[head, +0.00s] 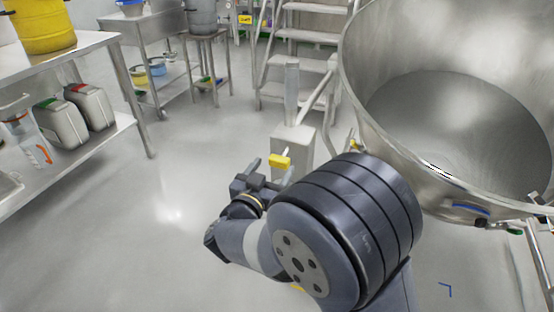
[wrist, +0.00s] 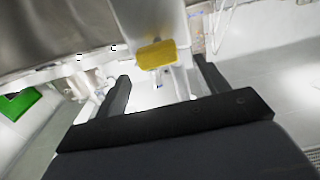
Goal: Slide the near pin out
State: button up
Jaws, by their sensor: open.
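The near pin has a yellow block-shaped handle (head: 279,161) on the front of a pale grey post (head: 293,146), beside the big steel bowl. In the wrist view the yellow handle (wrist: 157,54) lies beyond the fingertips, roughly centred between them. My gripper (head: 272,167) is open, with a finger to each side of the handle's line. In the wrist view my gripper (wrist: 161,72) holds nothing, and a gap to the handle appears to remain. A smaller yellow piece (head: 354,144) shows farther right by the bowl; I cannot tell whether it is another pin.
The large steel bowl (head: 390,140) fills the right side, close to my arm. Metal steps (head: 305,60) stand behind the post. A steel bench (head: 90,45) with containers on its shelf is at left. The floor between bench and post is clear.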

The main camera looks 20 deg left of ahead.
aim_at(281, 155)
jog(key=s, duration=0.6)
jog(key=shift+s+a+p, duration=0.2)
jog(key=shift+p, duration=0.15)
jog(key=shift+w, duration=0.15)
jog(key=w+b, duration=0.1)
jog(key=w, duration=0.7)
jog(key=w+d+b, duration=0.1)
jog(key=w, duration=0.3)
jog(key=shift+f+b, duration=0.15)
jog(key=shift+b, duration=0.15)
jog(key=shift+w, duration=0.6)
